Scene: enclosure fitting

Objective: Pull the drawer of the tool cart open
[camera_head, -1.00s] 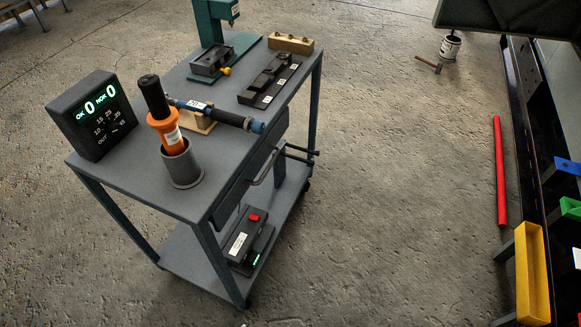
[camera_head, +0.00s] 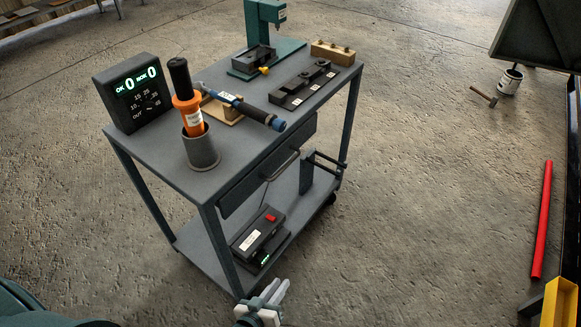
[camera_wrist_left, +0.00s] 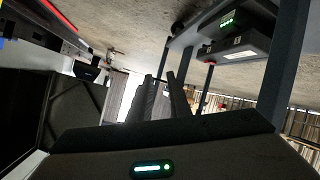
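The tool cart (camera_head: 190,180) stands in the middle of the head view, with its grey drawer (camera_head: 300,139) under the top. The drawer looks closed, its front about level with the cart frame. A bar handle (camera_head: 283,164) sticks out from the drawer front. My left gripper (camera_head: 277,287) is low at the bottom of the head view, in front of the cart and well apart from the handle. Its two fingers show slightly apart with nothing between them; the left wrist view also shows them (camera_wrist_left: 163,96). My right gripper is not in view.
A black device with a red button (camera_head: 262,237) sits on the lower shelf. The cart top holds a display box (camera_head: 137,92), a cup with an orange tool (camera_head: 200,150), and a teal press (camera_head: 254,28). A red bar (camera_head: 542,220) is at right; floor between is clear.

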